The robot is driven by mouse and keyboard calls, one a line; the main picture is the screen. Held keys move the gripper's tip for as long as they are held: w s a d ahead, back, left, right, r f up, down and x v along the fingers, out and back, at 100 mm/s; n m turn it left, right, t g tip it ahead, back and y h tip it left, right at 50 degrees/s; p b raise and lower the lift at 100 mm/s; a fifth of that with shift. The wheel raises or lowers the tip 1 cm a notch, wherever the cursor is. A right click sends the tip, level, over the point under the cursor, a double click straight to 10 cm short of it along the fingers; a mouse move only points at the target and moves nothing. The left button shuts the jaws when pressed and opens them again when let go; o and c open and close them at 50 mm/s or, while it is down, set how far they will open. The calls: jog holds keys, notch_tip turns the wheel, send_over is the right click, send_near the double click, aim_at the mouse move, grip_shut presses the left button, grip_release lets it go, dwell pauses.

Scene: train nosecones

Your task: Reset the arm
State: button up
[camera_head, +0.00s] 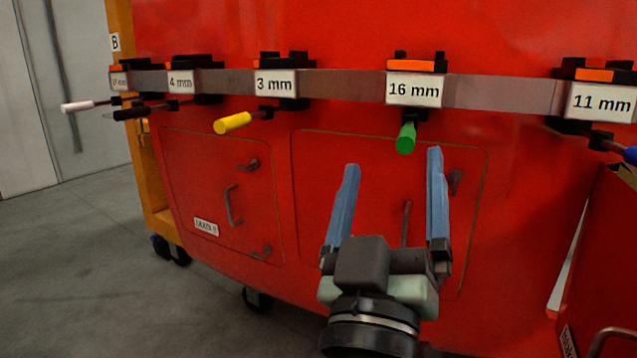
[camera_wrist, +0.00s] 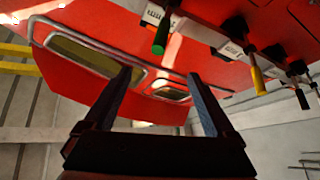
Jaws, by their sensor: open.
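My gripper (camera_head: 393,162) is open and empty in the head view, with its two blue fingers pointing up in front of the red nosecone (camera_head: 225,140). Its fingertips are on either side of and below the green handle (camera_head: 405,138) under the 16 mm label (camera_head: 414,91), with no clear contact. In the wrist view, my gripper (camera_wrist: 160,78) also shows its fingers spread with nothing between them. The green handle shows in the wrist view (camera_wrist: 161,37) above the fingers.
A grey strip (camera_head: 345,85) across the nosecone carries several labelled holders. A yellow handle (camera_head: 232,123), a white handle (camera_head: 77,106) and a blue handle (camera_head: 630,155) stick out. A red cart (camera_head: 600,270) stands at the right. Grey floor (camera_head: 90,250) is clear at left.

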jog(key=s+a+r+m+t+y, duration=0.1)
jog(key=s+a+r+t+y, duration=0.15)
jog(key=s+r, duration=0.35)
jog(key=s+a+r+m+t+y, duration=0.1)
jog(key=s+a+r+t+y, duration=0.2)
jog(key=r, duration=0.5)
notch_tip(320, 180, up, 32)
jog(key=a+g+p, duration=0.1)
jog(key=p, duration=3)
jog(key=shift+s+a+f+p, duration=0.15)
jog(key=shift+s+f+p, duration=0.1)
jog(key=shift+p, duration=0.15)
